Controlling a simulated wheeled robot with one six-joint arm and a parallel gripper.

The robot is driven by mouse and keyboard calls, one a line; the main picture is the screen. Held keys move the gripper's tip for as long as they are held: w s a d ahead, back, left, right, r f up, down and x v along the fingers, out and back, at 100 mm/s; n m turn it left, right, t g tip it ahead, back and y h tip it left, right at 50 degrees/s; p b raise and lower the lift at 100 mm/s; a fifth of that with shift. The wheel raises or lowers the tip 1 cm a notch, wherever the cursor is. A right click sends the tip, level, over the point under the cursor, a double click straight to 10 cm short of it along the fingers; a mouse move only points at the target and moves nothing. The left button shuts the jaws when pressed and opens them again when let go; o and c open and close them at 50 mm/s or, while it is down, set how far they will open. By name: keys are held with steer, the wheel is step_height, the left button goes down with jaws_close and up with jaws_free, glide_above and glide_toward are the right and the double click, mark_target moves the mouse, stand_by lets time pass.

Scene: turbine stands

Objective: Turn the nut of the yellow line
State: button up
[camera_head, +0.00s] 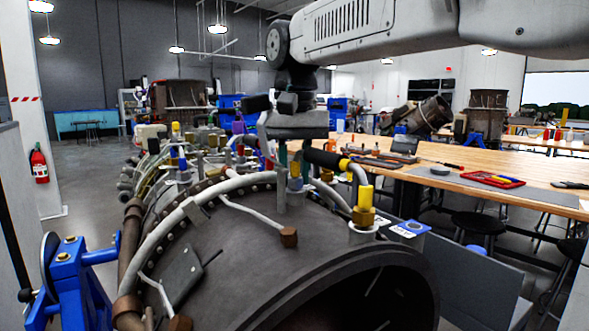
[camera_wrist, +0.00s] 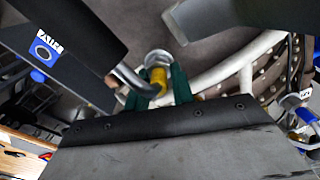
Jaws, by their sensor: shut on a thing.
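My gripper (camera_head: 293,152) points down over the top of the dark turbine casing (camera_head: 240,235). Its green fingertips also show in the wrist view (camera_wrist: 160,88), closed around a yellow fitting (camera_wrist: 158,78) with a bent grey tube at its left. A second yellow sleeve (camera_head: 365,193) over a brass nut (camera_head: 363,217) stands upright nearer the front rim, apart from my gripper.
Several pipes and coloured fittings crowd the casing behind my gripper. A black sleeve (camera_head: 322,158) with a yellow band lies just right of it. A blue stand (camera_head: 75,285) is at left. A wooden workbench (camera_head: 470,170) with tools and a red tray (camera_head: 492,180) is at right.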

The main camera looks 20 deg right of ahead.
steer(key=o, duration=1)
steer(key=shift+r, duration=3.9)
